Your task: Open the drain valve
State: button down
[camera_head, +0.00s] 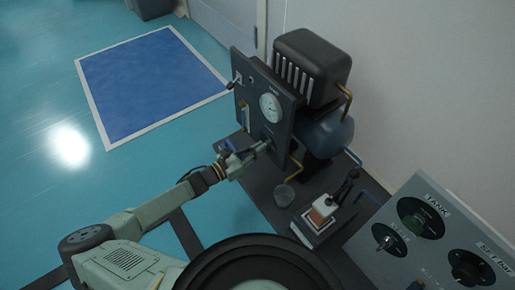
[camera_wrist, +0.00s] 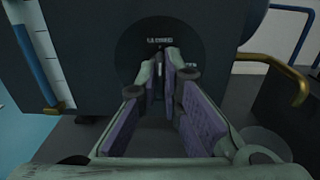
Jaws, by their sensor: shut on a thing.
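My gripper (camera_head: 258,149) is at the lower front of the dark panel (camera_head: 246,112), below the round white gauge (camera_head: 270,107). In the wrist view, its fingers with purple pads (camera_wrist: 163,70) converge on a small, thin valve handle (camera_wrist: 160,60). The handle stands in front of a dark round plate (camera_wrist: 133,52) with a white label above that seems to read CLOSED. The fingers are shut on the handle and hide most of it. A second label to the right is too small to read. In the head view, I cannot make out the handle apart from the gripper.
A black ribbed unit (camera_head: 311,68) and a dark blue tank (camera_head: 325,132) stand behind the panel. A brass pipe (camera_head: 295,168) and a small cup (camera_head: 284,195) are right of my gripper. A control panel (camera_head: 430,240) is at lower right. A blue mat (camera_head: 150,82) lies on open floor.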

jog(key=shift+m, duration=0.3)
jog(key=shift+s+d+f+m+p, duration=0.1)
jog(key=shift+m+p, duration=0.95)
jog(key=shift+m, duration=3.25)
jog(key=shift+s+f+m+p, duration=0.1)
jog(key=shift+m+p, duration=0.95)
jog(key=shift+m, duration=3.25)
jog(key=c, duration=1.8)
grip_release()
jog(key=shift+o, duration=0.2)
